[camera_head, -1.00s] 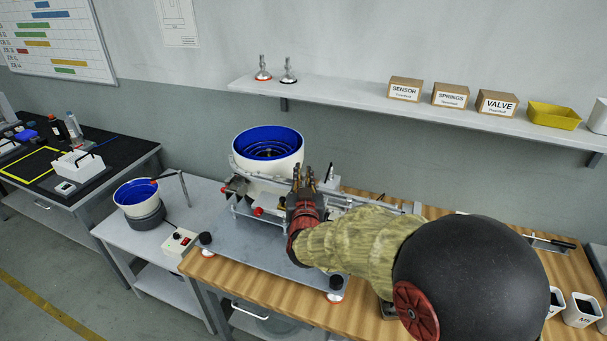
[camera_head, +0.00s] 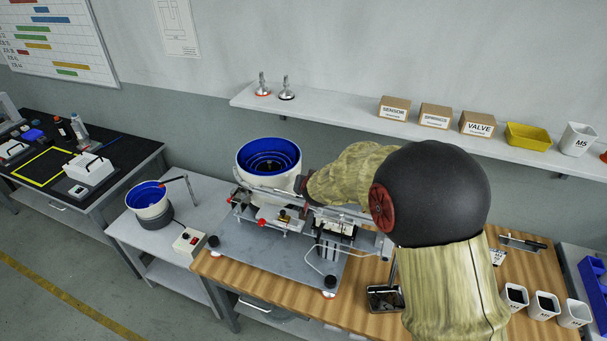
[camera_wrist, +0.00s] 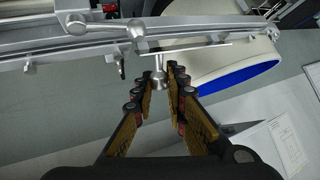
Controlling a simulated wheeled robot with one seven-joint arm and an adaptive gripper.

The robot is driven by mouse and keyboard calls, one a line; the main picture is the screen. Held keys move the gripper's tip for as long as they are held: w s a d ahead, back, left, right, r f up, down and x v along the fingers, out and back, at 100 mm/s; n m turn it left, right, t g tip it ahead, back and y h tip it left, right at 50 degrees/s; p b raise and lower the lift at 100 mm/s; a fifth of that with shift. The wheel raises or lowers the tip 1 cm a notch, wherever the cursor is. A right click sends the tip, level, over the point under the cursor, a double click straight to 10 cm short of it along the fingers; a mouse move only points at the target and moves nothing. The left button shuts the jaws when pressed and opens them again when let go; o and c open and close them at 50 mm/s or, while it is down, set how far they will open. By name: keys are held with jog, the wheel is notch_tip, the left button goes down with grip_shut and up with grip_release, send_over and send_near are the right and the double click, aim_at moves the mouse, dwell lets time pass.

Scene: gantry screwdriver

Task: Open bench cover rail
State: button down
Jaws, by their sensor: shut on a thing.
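A long metal rail (camera_head: 345,213) runs across the bench fixture in the head view. It crosses the top of the wrist view (camera_wrist: 215,20), with round metal knobs on it. A small metal knob (camera_wrist: 158,82) on a short stem sits under a thin bar by the rail. My gripper (camera_wrist: 160,74) has its two fingers closed around this knob from both sides. In the head view my gripper is mostly hidden by my arm, which reaches over the fixture from the right.
A white feeder bowl with blue inside (camera_head: 262,182) stands behind the rail. The metal base plate (camera_head: 245,258) sits on the wooden bench (camera_head: 260,283). A shelf (camera_head: 330,116) with boxes is on the wall behind. White cups (camera_head: 543,306) stand at the right.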

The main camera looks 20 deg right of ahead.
jog(key=shift+w+d+f+m+g+y+p, duration=0.3)
jog(key=shift+f+g+y+p, duration=0.2)
jog(key=shift+g+y+p, duration=0.7)
jog(key=shift+w+d+f+m+g+y+p, duration=0.15)
jog(key=shift+w+f+m+g+y+p, duration=0.35)
jog(key=shift+g+p, duration=1.15)
jog(key=shift+w+d+f+m+g+y+p, duration=0.15)
jog(key=shift+d+f+m+g+y+p, duration=0.25)
jog(key=shift+g+y+p, duration=0.9)
jog(key=shift+a+f, duration=0.15)
jog(key=c, duration=1.8)
grip_release()
jog(key=v, duration=1.2)
jog(key=shift+w+a, duration=0.15)
jog(key=shift+a, duration=0.1)
